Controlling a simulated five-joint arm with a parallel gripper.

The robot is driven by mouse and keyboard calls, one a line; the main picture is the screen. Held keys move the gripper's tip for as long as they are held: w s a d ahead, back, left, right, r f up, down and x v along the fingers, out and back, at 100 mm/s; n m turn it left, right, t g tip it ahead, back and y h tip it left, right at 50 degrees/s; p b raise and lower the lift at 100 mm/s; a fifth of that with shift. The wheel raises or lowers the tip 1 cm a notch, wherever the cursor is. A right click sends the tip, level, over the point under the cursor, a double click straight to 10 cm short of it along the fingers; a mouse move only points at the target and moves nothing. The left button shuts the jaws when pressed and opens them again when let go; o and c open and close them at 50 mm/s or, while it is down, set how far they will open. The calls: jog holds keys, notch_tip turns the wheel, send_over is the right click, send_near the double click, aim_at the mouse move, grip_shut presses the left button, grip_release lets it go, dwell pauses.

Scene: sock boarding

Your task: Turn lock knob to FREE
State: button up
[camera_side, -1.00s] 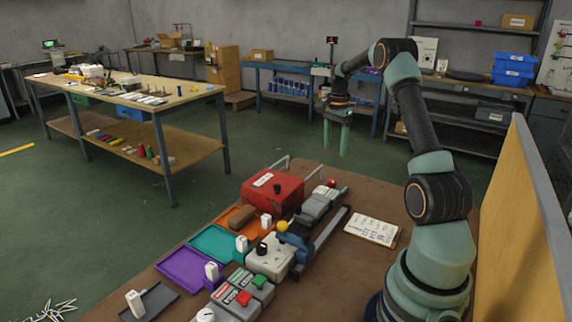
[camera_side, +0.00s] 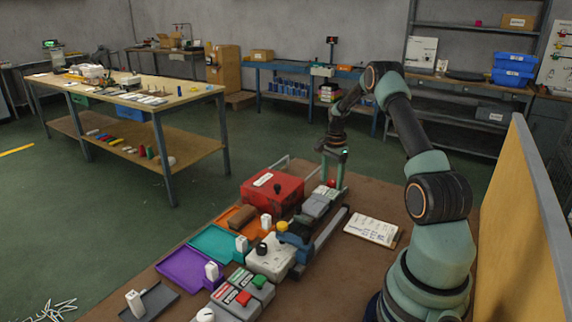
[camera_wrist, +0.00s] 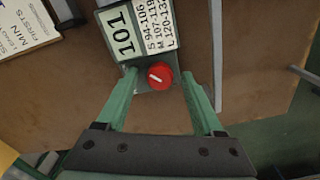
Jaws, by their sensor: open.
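The lock knob is round and red with a short white line, and it shows in the wrist view (camera_wrist: 165,70) on a dark block beside a label reading 101. In the side view the red knob (camera_side: 331,183) sits at the far end of the grey fixture. My gripper (camera_side: 332,178) is open, its two green fingers pointing down around the knob. In the wrist view the fingertips (camera_wrist: 160,76) stand left and right of the knob with gaps on both sides. The white line slants slightly. No FREE marking is readable.
A red box (camera_side: 272,190) stands left of the fixture. Purple (camera_side: 185,270), teal (camera_side: 205,243) and orange trays are at front left, near a white box with a black knob (camera_side: 262,249). Brown table is clear around the clipboard.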

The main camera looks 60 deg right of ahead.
grip_shut()
jog(key=shift+n, duration=0.3)
jog(key=n, duration=1.2)
jog(key=shift+n, duration=0.3)
dwell(0.4)
grip_release()
